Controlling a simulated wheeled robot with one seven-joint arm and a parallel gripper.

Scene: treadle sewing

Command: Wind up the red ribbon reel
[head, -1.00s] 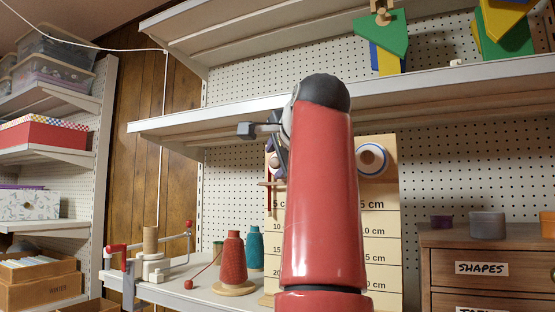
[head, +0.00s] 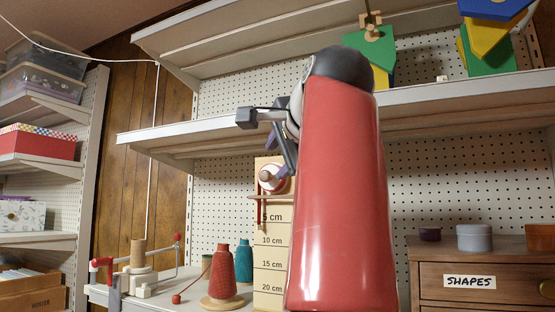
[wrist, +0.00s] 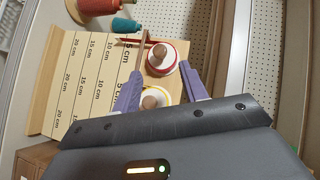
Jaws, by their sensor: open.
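The red ribbon reel (head: 268,178) has a white face, a red rim and a wooden knob, and is mounted on the upright measuring board (head: 270,240). Red ribbon hangs down at its left past a small ledge. In the wrist view the red reel (wrist: 161,58) lies just beyond the fingertips, with a yellow-rimmed reel (wrist: 157,96) between the fingers in the picture. My gripper (wrist: 162,68) is open and empty, its purple fingers apart. In the head view my gripper (head: 284,160) is beside the reel's upper right; contact cannot be told.
A red thread cone (head: 222,275) and a teal cone (head: 244,262) stand left of the board. A clamped winder (head: 138,265) is further left. The shelf edge (head: 200,137) runs close above and behind my arm. A drawer cabinet (head: 480,268) stands right.

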